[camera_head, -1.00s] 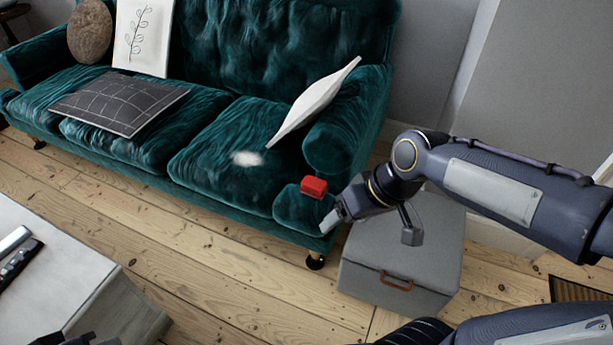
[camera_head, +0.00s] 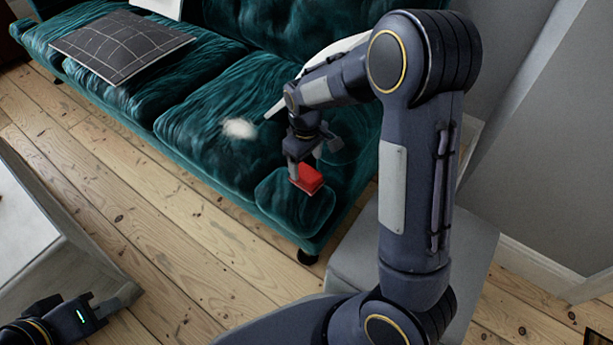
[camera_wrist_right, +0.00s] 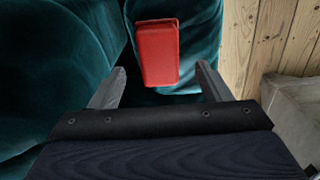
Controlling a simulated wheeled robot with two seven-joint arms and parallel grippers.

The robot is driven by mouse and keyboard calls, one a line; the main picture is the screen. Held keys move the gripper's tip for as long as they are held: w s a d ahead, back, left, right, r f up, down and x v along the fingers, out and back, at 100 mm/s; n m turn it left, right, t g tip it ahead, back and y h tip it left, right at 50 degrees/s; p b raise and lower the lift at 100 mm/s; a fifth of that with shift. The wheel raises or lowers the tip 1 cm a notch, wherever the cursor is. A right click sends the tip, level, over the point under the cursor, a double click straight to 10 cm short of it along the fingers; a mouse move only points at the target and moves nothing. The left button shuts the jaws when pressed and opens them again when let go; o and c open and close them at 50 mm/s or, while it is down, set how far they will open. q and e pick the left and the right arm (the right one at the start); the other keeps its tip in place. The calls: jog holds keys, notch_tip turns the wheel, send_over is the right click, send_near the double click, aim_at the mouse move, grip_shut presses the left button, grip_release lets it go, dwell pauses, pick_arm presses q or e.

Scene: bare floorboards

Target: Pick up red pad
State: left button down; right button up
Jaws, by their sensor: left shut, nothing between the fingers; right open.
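The red pad (camera_head: 308,179) lies on the front of the teal sofa's arm. It also shows in the right wrist view (camera_wrist_right: 157,52), upright in the picture and slightly beyond the fingertips. My right gripper (camera_head: 295,176) is over the sofa arm, right at the pad in the head view. In the right wrist view my right gripper (camera_wrist_right: 162,72) is open, with one finger on each side of the pad's line and gaps on both sides. Contact with the pad is not visible. My left gripper (camera_head: 112,306) is at the lower left, shut and empty, far from the pad.
The teal sofa (camera_head: 190,120) fills the back, with a dark grid-patterned cushion (camera_head: 120,42) and a white fluffy spot (camera_head: 239,128) on its seat. A grey box (camera_head: 470,240) stands beside the sofa. A white table (camera_head: 40,225) is at the left. Floorboards between are clear.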

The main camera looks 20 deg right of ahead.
aim_at(306, 171)
notch_tip(306, 171, down, 5)
jog(key=b, duration=0.2)
jog(key=shift+d+f+b, duration=0.1)
jog(key=shift+b, duration=0.25)
jog(key=c, duration=1.1)
jog(key=shift+r, duration=0.2)
jog(key=shift+r+p, duration=0.4)
jog(key=shift+r, duration=0.2)
jog(key=r, duration=0.1)
jog(key=r+p, duration=0.1)
jog(key=shift+s+a+r, duration=0.1)
jog(key=shift+a+r, duration=0.1)
jog(key=shift+r, duration=0.2)
jog(key=s+a+r+p, duration=0.5)
jog(key=s+a+r, duration=0.3)
jog(key=s+a, duration=0.1)
jog(key=shift+s+a+r+p, duration=0.15)
jog(key=shift+s+r+p, duration=0.25)
jog(key=shift+s, duration=0.05)
